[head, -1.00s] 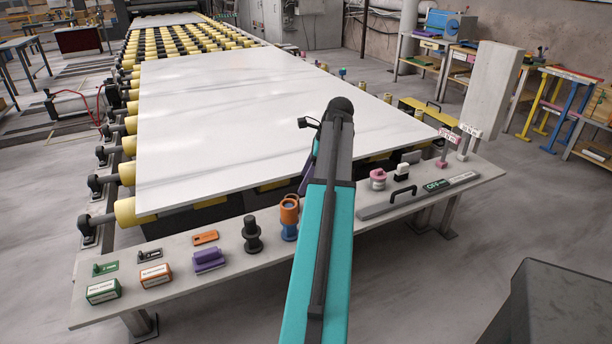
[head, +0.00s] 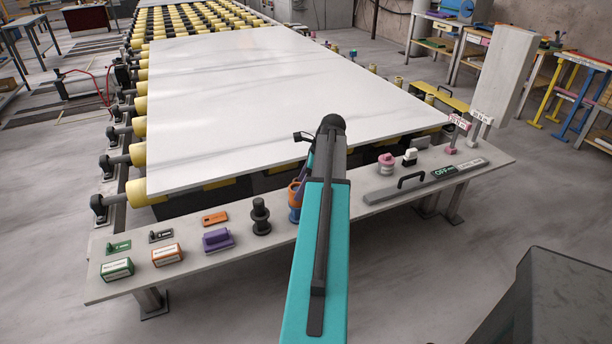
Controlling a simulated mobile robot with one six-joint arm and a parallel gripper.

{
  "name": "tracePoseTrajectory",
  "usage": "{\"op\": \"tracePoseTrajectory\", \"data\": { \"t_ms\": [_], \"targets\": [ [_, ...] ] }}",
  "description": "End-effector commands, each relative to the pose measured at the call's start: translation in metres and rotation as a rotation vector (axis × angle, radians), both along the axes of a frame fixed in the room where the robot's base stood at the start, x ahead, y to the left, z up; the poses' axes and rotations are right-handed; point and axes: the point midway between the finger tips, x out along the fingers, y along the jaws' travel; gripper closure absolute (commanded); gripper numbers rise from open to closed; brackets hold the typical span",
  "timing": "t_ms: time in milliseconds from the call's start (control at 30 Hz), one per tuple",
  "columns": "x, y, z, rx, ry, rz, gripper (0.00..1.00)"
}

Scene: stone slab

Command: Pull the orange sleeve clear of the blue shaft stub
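The orange sleeve (head: 295,189) sits around the blue shaft stub (head: 294,213), which stands upright on the grey bench. Both show only as a narrow strip left of my teal and black arm, which covers their right side. My gripper is hidden behind the arm, so I cannot see its fingers or whether they touch the sleeve.
Left of the stub stand a black stepped post (head: 261,217), a purple block (head: 217,240), and orange and green boxes (head: 117,269). Right of my arm lie a long grey bar with a black handle (head: 412,181) and pink and white knobs (head: 386,164). A white slab (head: 270,95) lies behind.

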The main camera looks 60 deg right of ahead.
Motion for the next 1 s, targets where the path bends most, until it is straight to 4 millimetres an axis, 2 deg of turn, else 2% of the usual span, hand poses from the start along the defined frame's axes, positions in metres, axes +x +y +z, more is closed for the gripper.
{"op": "tracePoseTrajectory", "data": {
  "t_ms": [300,700,900,1000],
  "targets": [
    [0.01,0.004,-0.023,0.0,0.0,0.001,0.3],
    [0.011,0.005,-0.027,0.0,0.0,0.002,0.3],
    [0.011,0.005,-0.027,0.0,0.0,0.002,0.64],
    [0.011,0.005,-0.026,0.0,0.0,0.002,0.77]
  ]
}}
